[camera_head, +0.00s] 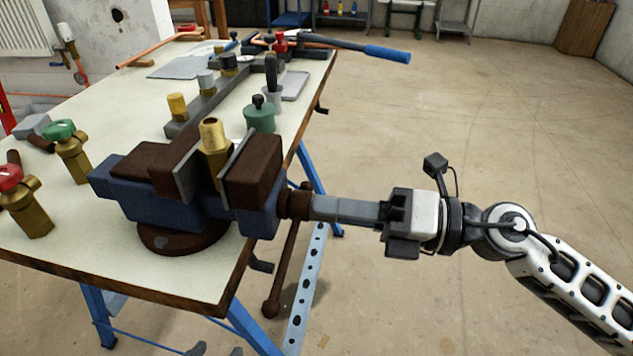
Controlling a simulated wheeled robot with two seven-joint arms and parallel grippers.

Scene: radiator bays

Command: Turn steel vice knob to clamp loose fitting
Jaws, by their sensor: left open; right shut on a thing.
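The blue and brown vice (160,200) stands at the near right corner of the workbench. A brass fitting (214,148) stands upright between its two jaw plates; I cannot tell whether both plates touch it. The brown vice knob (293,204) is on the vice's right end, with a bar hanging down from it. My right gripper (312,207) comes from the right, its long grey fingers shut on the knob and partly hiding it. What look like the two dark fingertips of my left gripper (216,350) show, apart and empty, at the bottom edge.
The pale workbench top (90,228) holds a red-handled brass valve (28,208), a green-handled one (68,150) and a green pot (260,116). A blue-handled tool (388,54) juts past the far right edge. The floor to the right is clear.

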